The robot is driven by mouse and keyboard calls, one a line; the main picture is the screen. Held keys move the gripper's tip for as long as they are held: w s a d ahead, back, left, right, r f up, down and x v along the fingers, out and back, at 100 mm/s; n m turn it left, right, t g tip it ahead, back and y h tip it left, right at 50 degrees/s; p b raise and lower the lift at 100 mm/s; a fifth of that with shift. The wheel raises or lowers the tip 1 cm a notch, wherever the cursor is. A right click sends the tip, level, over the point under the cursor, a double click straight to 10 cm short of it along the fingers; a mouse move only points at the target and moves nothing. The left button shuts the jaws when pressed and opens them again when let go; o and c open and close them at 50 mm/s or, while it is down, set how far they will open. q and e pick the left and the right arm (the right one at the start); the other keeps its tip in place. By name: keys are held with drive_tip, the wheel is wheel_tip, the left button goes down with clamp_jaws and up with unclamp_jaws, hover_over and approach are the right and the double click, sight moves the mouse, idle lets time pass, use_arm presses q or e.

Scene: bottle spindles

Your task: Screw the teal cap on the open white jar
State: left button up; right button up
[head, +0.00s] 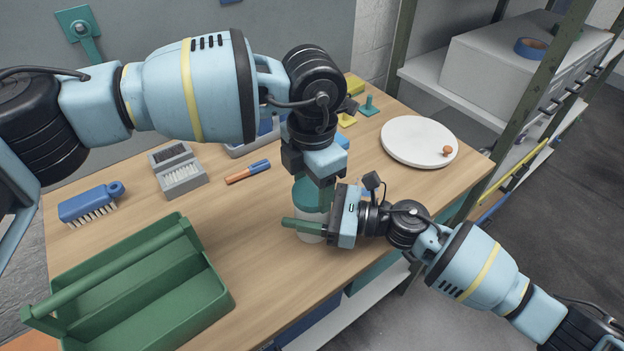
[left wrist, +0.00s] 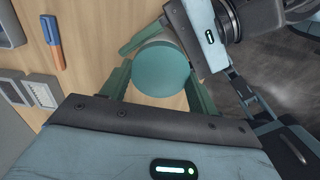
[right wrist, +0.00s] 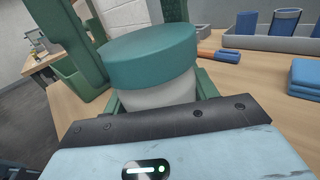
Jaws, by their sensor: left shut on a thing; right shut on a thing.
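My right gripper (head: 313,224) comes from the right and is shut around the jar's body. The jar stands upright near the table's front edge. Threads are hidden, so I cannot tell how tight the cap is.
A green tool carrier (head: 215,297) stands at the left front. A white round board (head: 418,140) is at the right back, near a shelf rack (head: 470,72).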

clamp_jaws()
use_arm(q)
drive_tip(key=m, duration=1)
drive_tip(key=shift+m, duration=0.3)
drive_tip(key=m, duration=1)
drive_tip(key=shift+m, duration=0.3)
drive_tip(key=m, duration=0.7)
drive_tip(key=shift+f+m, duration=0.1)
drive_tip(key=shift+m, duration=0.3)
drive_tip(key=m, duration=0.6)
drive_tip(key=shift+d+m, duration=0.1)
drive_tip(key=shift+m, duration=0.3)
